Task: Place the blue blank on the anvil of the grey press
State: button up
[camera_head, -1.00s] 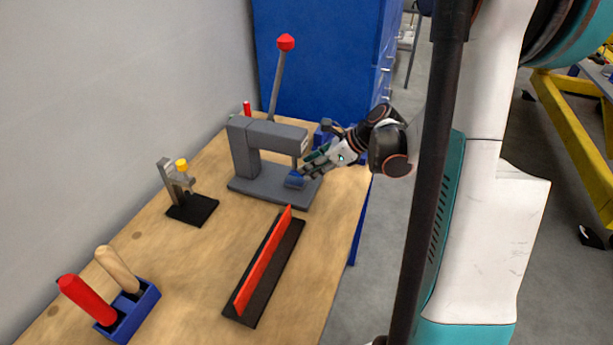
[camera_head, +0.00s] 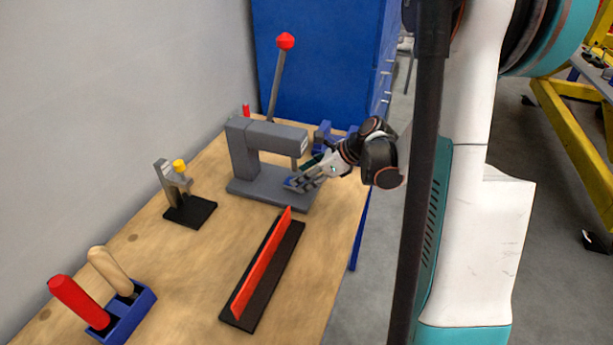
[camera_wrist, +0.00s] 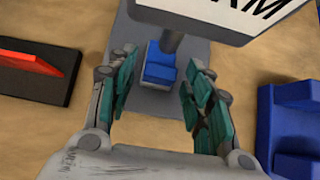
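The grey press (camera_head: 240,160) stands at the back of the bench, with its lever raised. The blue blank (camera_wrist: 160,66) sits on the anvil area of the press, below the ram (camera_wrist: 172,28). It has a stepped look in the wrist view. My gripper (camera_wrist: 159,73) is open, with its teal-padded fingers on either side of the blank and a narrow gap showing at each side. In the head view, my gripper (camera_head: 299,183) reaches in from the right over the press base, and its fingers largely hide the blank.
A red bar on a black base (camera_head: 265,266) lies in front of the press. A small black-based clamp fixture (camera_head: 188,208) stands to the left. A blue holder with two handles (camera_head: 125,315) is at front left. A blue fixture (camera_wrist: 287,125) sits right of my gripper.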

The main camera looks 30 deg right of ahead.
jog(key=shift+r, duration=0.15)
jog(key=shift+s+d+r, duration=0.15)
jog(key=shift+r, duration=0.05)
jog(key=p+v, duration=0.3)
jog(key=v, duration=0.8)
jog(key=shift+s+p, duration=0.15)
jog(key=shift+p, duration=0.25)
